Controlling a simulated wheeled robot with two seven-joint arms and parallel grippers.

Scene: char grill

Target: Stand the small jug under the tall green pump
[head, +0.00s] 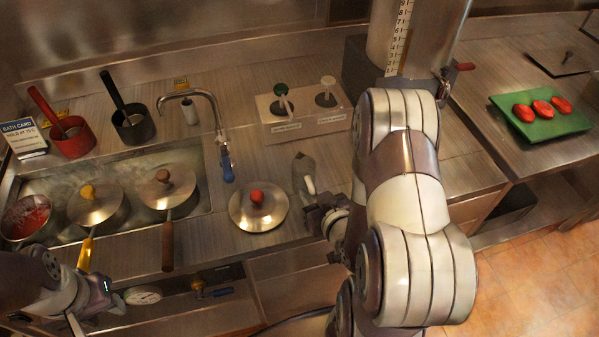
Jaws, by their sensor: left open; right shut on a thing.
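The green-topped pump (281,91) stands in the left hole of a pale labelled holder (268,122) at the back of the counter. A white-topped pump (328,83) stands in the right hole. My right gripper (312,197) is shut on a small grey jug (303,167), just in front of the holder. The jug is apart from the green pump, below and slightly right of it in the picture. Its base is partly hidden, and I cannot tell whether it touches the counter. My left gripper (98,308) is open and empty at the lower left.
A round lid with a red knob (258,207) lies left of the jug. A tap (218,125) stands over the steaming basin with lidded pans (96,202). Red (71,137) and black (134,126) pots stand behind. My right arm covers the counter to the right.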

